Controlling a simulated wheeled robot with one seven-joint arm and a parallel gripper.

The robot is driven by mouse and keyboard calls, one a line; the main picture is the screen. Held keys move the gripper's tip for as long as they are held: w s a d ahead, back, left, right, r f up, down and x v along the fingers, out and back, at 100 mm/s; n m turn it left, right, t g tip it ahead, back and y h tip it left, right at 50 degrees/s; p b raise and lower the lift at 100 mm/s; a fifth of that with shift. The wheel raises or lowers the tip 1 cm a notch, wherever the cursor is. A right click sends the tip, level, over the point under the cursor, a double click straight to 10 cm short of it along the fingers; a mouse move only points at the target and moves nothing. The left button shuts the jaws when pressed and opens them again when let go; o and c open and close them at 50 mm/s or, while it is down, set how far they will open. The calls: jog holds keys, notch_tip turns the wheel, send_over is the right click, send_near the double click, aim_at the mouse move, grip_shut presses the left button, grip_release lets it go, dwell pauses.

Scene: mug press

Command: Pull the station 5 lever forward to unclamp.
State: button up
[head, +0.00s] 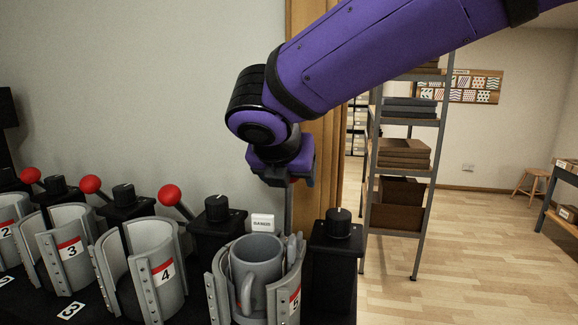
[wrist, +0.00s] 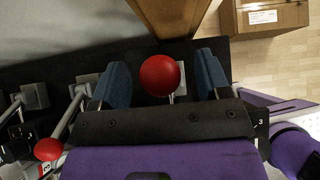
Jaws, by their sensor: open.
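Station 5 (head: 295,299) is a grey two-part clamp at the front of the row in the head view. A grey mug (head: 256,268) sits upright inside it. In the wrist view, the red lever knob (wrist: 160,76) lies between the two blue fingers of my gripper (wrist: 163,75). The fingers are open, with a visible gap on each side of the knob.
Stations 4 (head: 162,272) and 3 (head: 70,248) stand to the left with red-knobbed levers. Black posts with dark dials (head: 338,223) flank station 5. A small white sign (head: 263,223) stands behind the mug. A metal shelf (head: 405,150) with boxes is beyond; open floor lies right.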

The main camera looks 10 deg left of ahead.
aim_at(288, 197)
jog(key=c, duration=0.8)
jog(key=shift+s, duration=0.1)
jog(key=shift+s+a, duration=0.2)
jog(key=shift+s, duration=0.85)
jog(key=shift+s+a+f, duration=0.15)
jog(key=shift+s, duration=1.05)
